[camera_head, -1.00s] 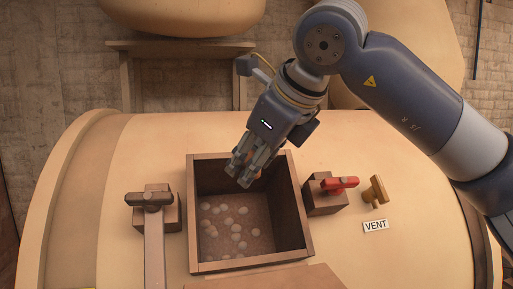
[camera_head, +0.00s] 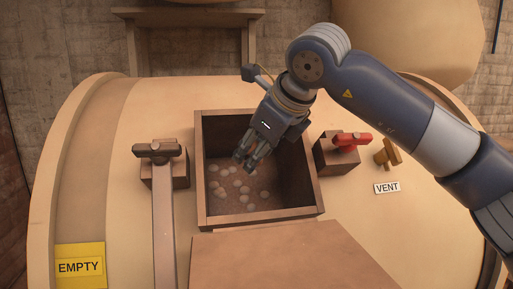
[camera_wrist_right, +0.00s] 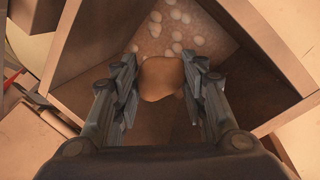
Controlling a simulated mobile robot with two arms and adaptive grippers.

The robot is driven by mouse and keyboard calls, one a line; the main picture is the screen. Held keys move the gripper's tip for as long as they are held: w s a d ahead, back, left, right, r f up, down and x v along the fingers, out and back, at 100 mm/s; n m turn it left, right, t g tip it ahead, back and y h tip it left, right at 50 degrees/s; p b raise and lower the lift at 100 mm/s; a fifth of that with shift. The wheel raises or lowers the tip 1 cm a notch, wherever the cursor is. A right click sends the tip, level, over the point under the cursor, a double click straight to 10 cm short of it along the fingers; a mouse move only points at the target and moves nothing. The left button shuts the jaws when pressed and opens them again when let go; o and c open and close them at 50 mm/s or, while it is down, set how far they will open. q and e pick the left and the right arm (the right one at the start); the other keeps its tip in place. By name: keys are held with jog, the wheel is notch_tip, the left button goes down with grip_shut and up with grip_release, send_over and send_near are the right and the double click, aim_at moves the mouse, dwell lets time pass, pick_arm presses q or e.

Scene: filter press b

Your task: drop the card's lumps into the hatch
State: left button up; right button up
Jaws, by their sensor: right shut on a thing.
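The hatch (camera_head: 264,217) is an open square box with a brown rim on top of the tan drum. Several pale round lumps (camera_head: 237,187) lie on its floor and also show in the right wrist view (camera_wrist_right: 176,36). My right gripper (camera_head: 246,163) points down into the hatch opening. In the right wrist view its fingers are closed on both sides of an orange-brown lump (camera_wrist_right: 162,78), above the hatch floor. In the head view the fingers mostly hide this lump. My left gripper is not in view.
A lever with a long bar (camera_head: 163,215) stands left of the hatch. A red-handled valve (camera_head: 346,141) and a brass knob (camera_head: 387,153) above a VENT label (camera_head: 387,188) are on its right. A flat brown panel (camera_head: 290,262) lies in front.

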jog(key=o, duration=1.2)
jog(key=shift+w, duration=0.1)
jog(key=v, duration=1.2)
